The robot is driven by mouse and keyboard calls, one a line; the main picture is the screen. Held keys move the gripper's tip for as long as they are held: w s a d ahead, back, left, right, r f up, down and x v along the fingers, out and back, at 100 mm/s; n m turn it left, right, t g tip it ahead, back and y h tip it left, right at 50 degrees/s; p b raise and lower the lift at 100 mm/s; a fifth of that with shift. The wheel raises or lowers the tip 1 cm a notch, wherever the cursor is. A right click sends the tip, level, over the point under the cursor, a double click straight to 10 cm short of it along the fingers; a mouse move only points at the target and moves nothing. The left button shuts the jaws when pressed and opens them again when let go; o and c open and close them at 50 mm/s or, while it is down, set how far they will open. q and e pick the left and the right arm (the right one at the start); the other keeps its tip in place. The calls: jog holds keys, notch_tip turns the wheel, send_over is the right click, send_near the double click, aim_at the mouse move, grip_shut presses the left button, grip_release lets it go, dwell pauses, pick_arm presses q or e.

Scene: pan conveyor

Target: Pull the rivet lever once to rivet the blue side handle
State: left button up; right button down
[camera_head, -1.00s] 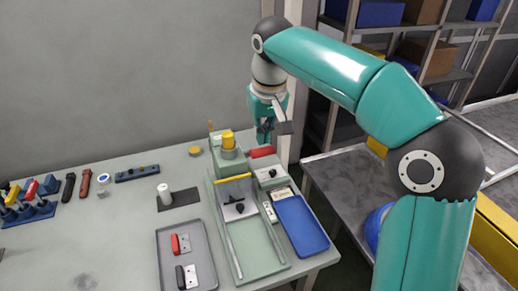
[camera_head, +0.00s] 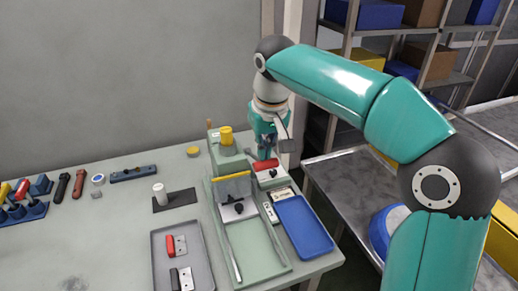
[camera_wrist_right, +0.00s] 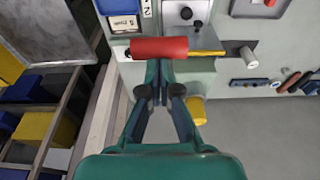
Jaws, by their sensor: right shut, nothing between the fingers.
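The rivet lever's red grip (camera_head: 266,164) lies low over the small light box at the back right of the green-grey riveting station (camera_head: 214,218). The grip also shows in the right wrist view (camera_wrist_right: 160,47), crosswise just ahead of the fingers. My right gripper (camera_head: 265,153) is above and behind the grip. Its fingers (camera_wrist_right: 159,72) are shut and empty, with the tips at or against the grip's near side; contact is unclear. A grey plate with a yellow top edge (camera_head: 233,176) stands across the station. I cannot make out a blue side handle. My left gripper is out of view.
A blue tray (camera_head: 303,226) lies right of the station. A grey tray (camera_head: 158,248) with red and black handles lies left of it. A yellow cylinder (camera_head: 226,135) tops the station's rear post. A metal table (camera_head: 345,174) stands at right.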

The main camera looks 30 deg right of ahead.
jog(key=shift+s+f, duration=0.1)
jog(key=shift+f, duration=0.25)
jog(key=shift+s+a+f+b, duration=0.1)
jog(key=shift+s+f+b, duration=0.25)
jog(key=shift+f+b, duration=0.55)
jog(key=shift+s+a+f+b, duration=0.1)
jog(key=shift+s+f+b, duration=0.2)
jog(key=shift+f+b, duration=0.55)
jog(key=shift+s+a+f+b, duration=0.1)
jog(key=shift+s+f+b, duration=0.25)
jog(key=shift+f+b, duration=0.55)
jog(key=shift+r, duration=0.1)
